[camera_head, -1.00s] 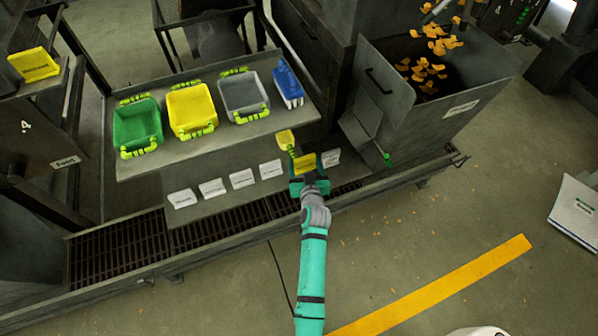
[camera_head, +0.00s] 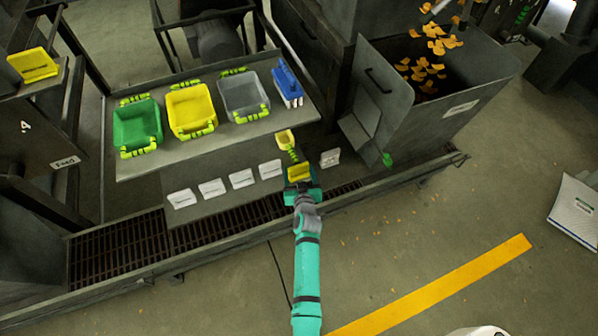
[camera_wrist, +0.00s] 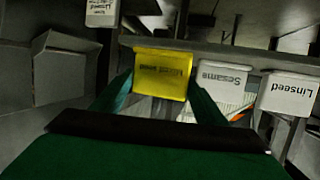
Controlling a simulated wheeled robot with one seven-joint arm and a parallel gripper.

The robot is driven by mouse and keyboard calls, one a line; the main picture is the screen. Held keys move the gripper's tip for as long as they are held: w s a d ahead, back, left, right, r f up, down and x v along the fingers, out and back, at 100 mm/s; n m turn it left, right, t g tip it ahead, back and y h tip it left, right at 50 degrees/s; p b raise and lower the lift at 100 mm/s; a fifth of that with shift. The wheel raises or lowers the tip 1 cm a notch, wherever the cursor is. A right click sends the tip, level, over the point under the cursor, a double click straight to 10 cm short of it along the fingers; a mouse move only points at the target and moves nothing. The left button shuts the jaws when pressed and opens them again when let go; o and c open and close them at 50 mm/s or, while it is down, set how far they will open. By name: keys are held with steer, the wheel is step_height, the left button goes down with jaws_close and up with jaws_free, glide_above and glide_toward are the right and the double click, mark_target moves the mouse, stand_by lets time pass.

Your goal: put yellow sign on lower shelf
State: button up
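The yellow sign (camera_head: 299,171) is in my gripper (camera_head: 300,178), above the front right part of the lower shelf (camera_head: 237,203). In the wrist view the yellow sign (camera_wrist: 161,73) shows upside-down dark lettering, too blurred to read. The fingers of my gripper (camera_wrist: 160,92) stand at its left and right edges, shut on it. Whether the sign's bottom touches the shelf is hidden.
White signs stand in a row on the lower shelf, one (camera_head: 243,178) left of my gripper and one (camera_head: 330,158) right. A yellow scoop (camera_head: 285,138) lies just behind. Green (camera_head: 138,125), yellow (camera_head: 191,108) and grey (camera_head: 243,94) bins stand on the upper shelf.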

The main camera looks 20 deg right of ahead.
steer(key=o, duration=0.4)
steer(key=shift+o, duration=0.2)
steer(key=shift+r, duration=0.1)
steer(key=s+a+r, duration=0.2)
steer(key=s+a, duration=0.3)
steer(key=s, duration=0.5)
steer(key=s+a+r, duration=0.2)
steer(key=s+a, duration=0.3)
steer(key=s, duration=0.5)
steer(key=s+a+r, duration=0.2)
steer(key=s+a, duration=0.3)
steer(key=s, duration=0.5)
steer(key=s+a+r+n+y, duration=0.1)
steer(key=s+a+r, duration=0.2)
steer(key=s+r, duration=0.3)
steer(key=s+a+r+n+t+y, duration=0.1)
steer(key=s+a+r+y, duration=0.1)
steer(key=s+r, duration=0.5)
steer(key=shift+s+a+r+n+y, duration=0.35)
steer(key=shift+s+a, duration=0.2)
steer(key=shift+s, duration=0.6)
